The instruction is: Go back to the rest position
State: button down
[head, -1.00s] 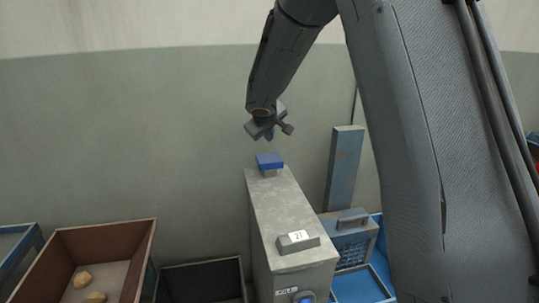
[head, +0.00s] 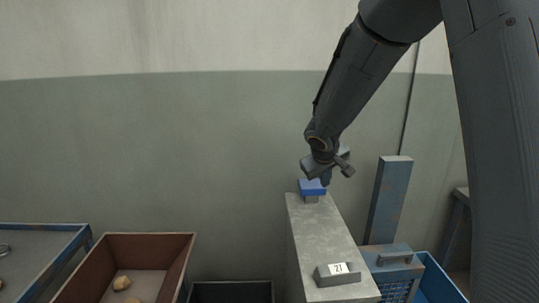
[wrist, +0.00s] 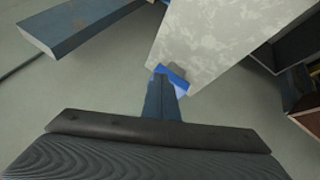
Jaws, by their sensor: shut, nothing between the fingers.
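My gripper (head: 326,178) is shut and empty. In the head view it hangs from my arm just above and slightly right of a blue block (head: 312,187) at the far end of a tall grey cabinet's top (head: 325,235). In the wrist view my gripper (wrist: 162,98) points toward the same blue block (wrist: 173,75), which it partly hides. I cannot tell whether the fingertips touch the block.
A grey unit with a "27" label (head: 338,274) sits on the cabinet's near end. A blue post (head: 389,200) and a blue basket (head: 395,272) stand to the right. A brown bin (head: 150,245) with round pieces and a blue-edged table (head: 40,240) are left.

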jog(key=s+f+m+g+y, duration=0.1)
jog(key=s+f, duration=0.1)
jog(key=s, duration=0.7)
jog(key=s+a+f+m+g, duration=0.1)
jog(key=s+f, duration=0.1)
jog(key=s, duration=0.8)
jog(key=s+f+m+g+y, duration=0.1)
jog(key=s+f+g, duration=0.1)
jog(key=s, duration=0.7)
jog(key=shift+s+a+f+m+y, duration=0.2)
jog(key=shift+s+m+y, duration=0.1)
jog(key=shift+m, duration=0.1)
jog(key=s+f+g, duration=0.1)
jog(key=s+g, duration=0.1)
jog(key=s, duration=0.1)
jog(key=shift+f, duration=0.35)
